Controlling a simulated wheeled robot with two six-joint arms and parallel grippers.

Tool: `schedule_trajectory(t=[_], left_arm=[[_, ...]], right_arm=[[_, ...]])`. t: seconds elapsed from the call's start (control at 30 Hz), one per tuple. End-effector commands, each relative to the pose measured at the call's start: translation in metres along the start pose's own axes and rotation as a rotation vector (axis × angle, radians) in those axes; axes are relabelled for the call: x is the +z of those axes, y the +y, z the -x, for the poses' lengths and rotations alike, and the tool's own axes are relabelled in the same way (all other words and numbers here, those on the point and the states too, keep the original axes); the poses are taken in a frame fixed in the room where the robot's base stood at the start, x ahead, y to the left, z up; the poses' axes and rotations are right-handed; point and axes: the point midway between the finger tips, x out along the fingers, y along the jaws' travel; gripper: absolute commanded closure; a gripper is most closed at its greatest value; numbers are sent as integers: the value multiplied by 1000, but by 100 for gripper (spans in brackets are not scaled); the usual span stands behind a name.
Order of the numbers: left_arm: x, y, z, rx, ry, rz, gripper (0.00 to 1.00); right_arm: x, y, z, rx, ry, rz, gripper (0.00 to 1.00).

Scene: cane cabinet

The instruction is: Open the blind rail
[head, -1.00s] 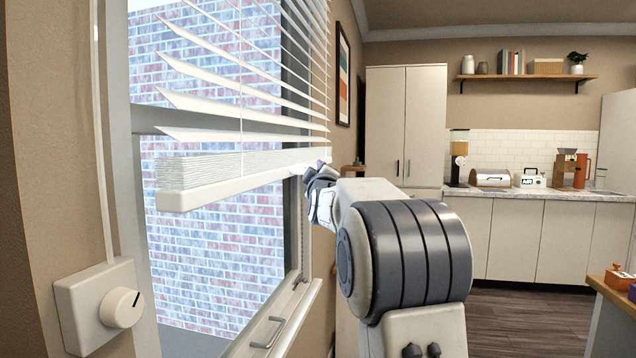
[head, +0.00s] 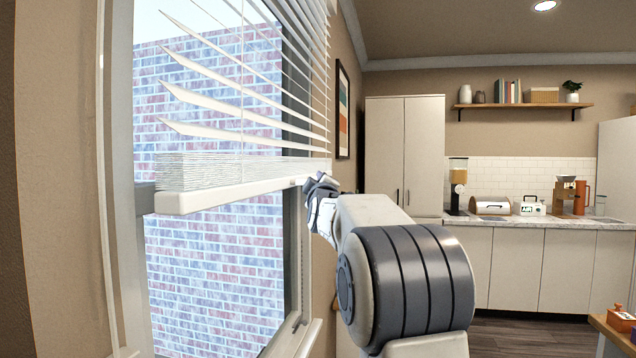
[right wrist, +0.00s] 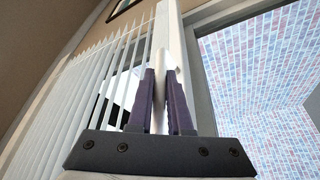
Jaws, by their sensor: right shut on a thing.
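The white blind rail (head: 225,196) is the bottom bar of the window blind, under a stack of gathered slats. It hangs roughly level across the window, with brick wall showing below it. My right gripper (head: 316,186) is at the rail's far end. In the right wrist view, the fingers of my right gripper (right wrist: 163,105) are shut on the white rail (right wrist: 166,55), one finger on each side. The exact contact is partly hidden by the fingers. My left gripper is in neither view.
Open slats (head: 230,105) hang above the rail. The window frame (head: 122,190) stands at the left, and a wall runs behind my right arm. A tall white cabinet (head: 405,150) and a counter (head: 540,222) stand far back.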

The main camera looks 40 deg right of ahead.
Motion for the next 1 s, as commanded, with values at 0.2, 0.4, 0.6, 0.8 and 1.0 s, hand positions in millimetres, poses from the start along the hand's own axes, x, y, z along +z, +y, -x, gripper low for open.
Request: schedule_trajectory(t=[0.2, 0.4, 0.6, 0.8, 1.0], left_arm=[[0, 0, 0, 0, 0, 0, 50], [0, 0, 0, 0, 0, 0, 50], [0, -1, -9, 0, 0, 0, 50], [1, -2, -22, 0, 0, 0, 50], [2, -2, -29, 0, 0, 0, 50]], right_arm=[[0, 0, 0, 1, 0, 1, 53], [0, 0, 0, 0, 0, 0, 53], [1, -1, 20, 1, 1, 0, 53], [1, -2, 60, 1, 1, 1, 53], [1, 0, 93, 2, 1, -1, 53]])
